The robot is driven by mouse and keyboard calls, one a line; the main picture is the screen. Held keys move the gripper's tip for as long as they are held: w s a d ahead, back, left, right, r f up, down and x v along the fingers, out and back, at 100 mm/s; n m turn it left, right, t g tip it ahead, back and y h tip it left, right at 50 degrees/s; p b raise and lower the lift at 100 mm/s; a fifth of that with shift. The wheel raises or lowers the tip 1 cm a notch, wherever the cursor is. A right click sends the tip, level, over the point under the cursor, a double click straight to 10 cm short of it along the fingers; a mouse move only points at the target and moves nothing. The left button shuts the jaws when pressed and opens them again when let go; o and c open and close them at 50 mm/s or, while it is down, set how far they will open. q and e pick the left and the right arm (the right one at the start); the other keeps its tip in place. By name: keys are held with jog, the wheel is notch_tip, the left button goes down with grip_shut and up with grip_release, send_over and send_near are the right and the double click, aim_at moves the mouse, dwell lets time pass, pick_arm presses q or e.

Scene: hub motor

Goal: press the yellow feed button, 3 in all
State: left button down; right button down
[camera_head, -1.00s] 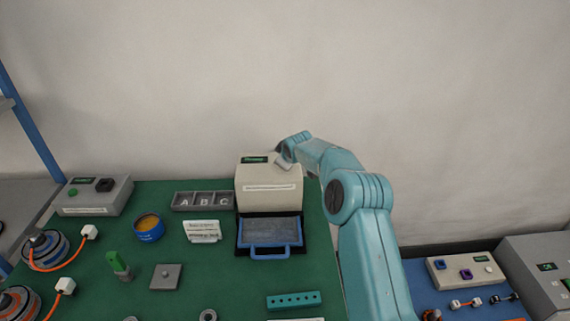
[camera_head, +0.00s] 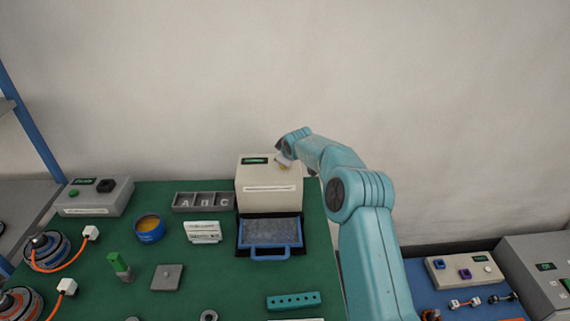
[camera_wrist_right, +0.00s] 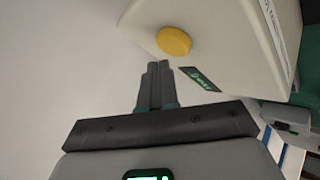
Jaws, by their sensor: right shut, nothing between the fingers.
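The machine's small green-lit display (camera_wrist_right: 200,79) is near the button. My left gripper is not in view.
A blue-handled tray (camera_head: 270,254) sits in front of the machine. The space above the mat is clear.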

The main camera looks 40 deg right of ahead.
jog(key=shift+r+p, duration=1.7)
jog(key=shift+r, duration=0.9)
jog(key=shift+f, duration=0.1)
jog(key=shift+s, duration=0.1)
